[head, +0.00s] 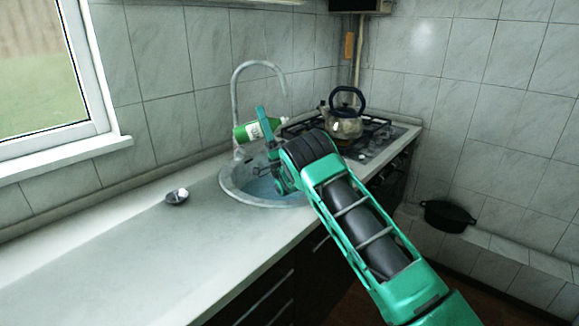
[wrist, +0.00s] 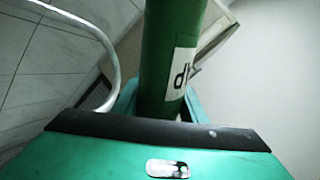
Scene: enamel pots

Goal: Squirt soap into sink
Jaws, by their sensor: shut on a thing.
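A green soap bottle (head: 254,131) with a white label lies nearly on its side in the air above the sink, its right end a little higher. It also shows in the wrist view (wrist: 165,65), running up from between the jaws. My gripper (head: 268,130) is shut on the bottle. The round sink (head: 228,186) is set in the counter below it, and my arm hides part of its right side. No stream of soap can be made out.
A curved tap (head: 236,105) rises behind the sink, close to the bottle; it shows in the wrist view (wrist: 113,62) at left. A kettle (head: 342,126) stands on the stove (head: 382,137) at right. A small dish (head: 177,198) sits on the otherwise bare left counter (head: 110,250). A black pot (head: 447,215) is at right.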

